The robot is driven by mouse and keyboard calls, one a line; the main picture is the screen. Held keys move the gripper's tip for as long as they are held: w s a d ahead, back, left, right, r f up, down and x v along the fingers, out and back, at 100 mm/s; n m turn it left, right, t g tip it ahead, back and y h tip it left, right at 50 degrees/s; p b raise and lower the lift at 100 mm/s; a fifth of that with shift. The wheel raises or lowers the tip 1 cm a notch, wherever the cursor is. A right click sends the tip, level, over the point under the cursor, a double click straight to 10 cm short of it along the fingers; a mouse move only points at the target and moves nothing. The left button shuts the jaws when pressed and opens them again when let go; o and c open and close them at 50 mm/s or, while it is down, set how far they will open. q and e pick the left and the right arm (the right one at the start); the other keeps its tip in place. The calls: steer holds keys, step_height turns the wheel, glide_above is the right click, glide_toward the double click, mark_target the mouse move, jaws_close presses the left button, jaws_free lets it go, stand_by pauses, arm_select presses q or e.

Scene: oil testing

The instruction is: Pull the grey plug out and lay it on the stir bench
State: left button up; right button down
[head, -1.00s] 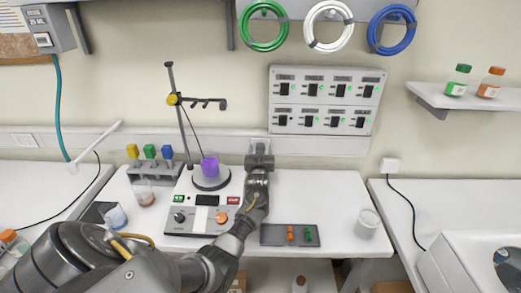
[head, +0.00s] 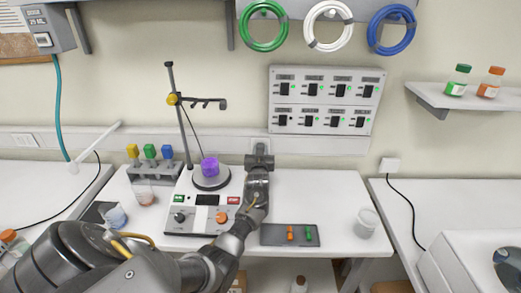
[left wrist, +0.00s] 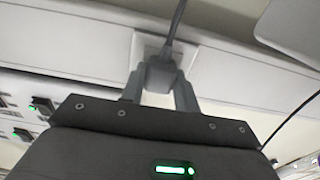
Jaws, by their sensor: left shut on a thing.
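The grey plug (left wrist: 162,76) shows in the left wrist view, with a dark cord running up from it. It sits in front of a white wall socket plate (left wrist: 190,55); I cannot tell how far it is seated. My left gripper (left wrist: 158,84) is shut on the plug, one finger on each side. In the head view my left gripper (head: 259,158) is at the wall behind the bench and hides the plug. The stir bench (head: 335,190) is the white table below, with a hot-plate stirrer (head: 205,218) on it. My right gripper is out of view.
A dark tray (head: 272,236) with small orange and green pieces and a clear cup (head: 366,223) are on the right.

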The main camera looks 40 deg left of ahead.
arm_select(q)
jaws_close()
steer(key=p+v, duration=0.4)
steer(key=v, duration=0.2)
steer(key=shift+p, duration=0.35)
stand_by(0.5)
stand_by(0.3)
